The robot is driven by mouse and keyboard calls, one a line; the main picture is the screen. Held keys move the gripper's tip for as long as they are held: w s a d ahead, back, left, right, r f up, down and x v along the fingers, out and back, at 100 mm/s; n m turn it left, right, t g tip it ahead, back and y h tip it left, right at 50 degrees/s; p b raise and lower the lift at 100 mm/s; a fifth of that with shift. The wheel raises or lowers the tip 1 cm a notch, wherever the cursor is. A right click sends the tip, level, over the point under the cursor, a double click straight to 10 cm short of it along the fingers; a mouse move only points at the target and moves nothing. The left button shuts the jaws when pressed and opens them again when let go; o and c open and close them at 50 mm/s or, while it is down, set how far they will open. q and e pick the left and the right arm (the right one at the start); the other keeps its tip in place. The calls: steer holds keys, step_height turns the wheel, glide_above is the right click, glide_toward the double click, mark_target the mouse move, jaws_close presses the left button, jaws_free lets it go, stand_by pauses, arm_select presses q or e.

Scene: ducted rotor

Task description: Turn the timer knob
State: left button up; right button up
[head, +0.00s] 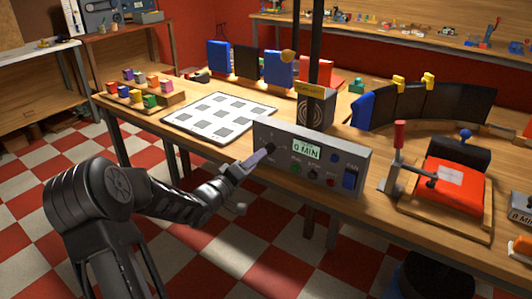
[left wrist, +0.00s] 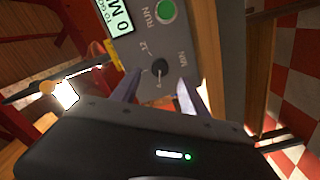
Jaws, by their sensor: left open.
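The grey control panel (head: 325,165) stands at the table's front edge, with a display (head: 306,150) reading 0 MIN. The black timer knob (left wrist: 160,67) shows in the left wrist view beside the markings 12 and MIN. In the head view the knob is largely covered by my gripper. My left gripper (head: 264,151) is at the panel's left part. In the left wrist view its two open fingers (left wrist: 158,88) stand on either side of the knob's line, tips close to the panel. I cannot tell whether they touch the knob.
A white checked board (head: 220,105) lies behind the panel. A red clamp fixture (head: 450,185) stands to the right. The black post (head: 316,45) rises behind the panel.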

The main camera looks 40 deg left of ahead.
mark_target(268, 151)
arm_select(q)
steer(key=w, duration=0.6)
steer(key=shift+a, duration=0.1)
jaws_close()
stand_by(0.4)
